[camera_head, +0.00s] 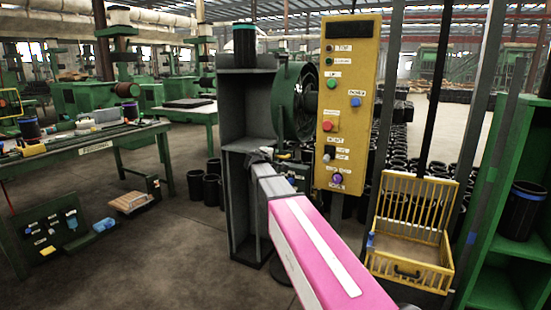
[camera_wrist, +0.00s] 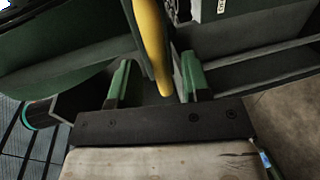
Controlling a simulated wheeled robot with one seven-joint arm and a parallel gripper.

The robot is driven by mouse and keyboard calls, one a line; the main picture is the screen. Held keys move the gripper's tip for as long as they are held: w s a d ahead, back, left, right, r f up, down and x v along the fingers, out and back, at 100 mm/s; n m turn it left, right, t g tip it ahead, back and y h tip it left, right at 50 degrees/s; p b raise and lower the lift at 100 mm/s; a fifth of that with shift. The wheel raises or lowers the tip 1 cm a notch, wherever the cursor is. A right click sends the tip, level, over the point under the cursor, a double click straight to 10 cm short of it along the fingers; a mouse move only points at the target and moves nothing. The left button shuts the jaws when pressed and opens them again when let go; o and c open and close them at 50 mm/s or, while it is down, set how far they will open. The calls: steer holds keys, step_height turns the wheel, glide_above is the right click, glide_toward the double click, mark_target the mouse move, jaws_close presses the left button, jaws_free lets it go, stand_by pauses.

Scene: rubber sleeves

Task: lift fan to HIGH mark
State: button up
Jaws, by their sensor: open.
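A dark green round fan (camera_head: 293,100) stands behind the left edge of the yellow control panel (camera_head: 346,100), beside a grey cabinet. No HIGH mark is readable in either view. My gripper (camera_head: 262,154) is in front of the cabinet, below the fan; its fingers are small and hard to make out there. In the wrist view my gripper (camera_wrist: 155,72) is open, its two green fingers apart. A yellow bar (camera_wrist: 152,45) runs down between the fingers; I cannot tell whether it touches them. A dark green curved surface (camera_wrist: 60,50) fills the left side.
The grey cabinet (camera_head: 236,115) bears a black sleeve (camera_head: 244,45) on top. The panel has labelled coloured buttons. A yellow wire basket (camera_head: 410,250) hangs to the right, and a green shelf (camera_head: 495,285) stands beyond it.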

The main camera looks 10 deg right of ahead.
steer(key=shift+x, duration=1)
jaws_close()
steer(key=shift+r, duration=0.15)
step_height(320, 180, up, 25)
steer(key=shift+w+r, duration=0.1)
steer(key=shift+r, duration=0.1)
jaws_free()
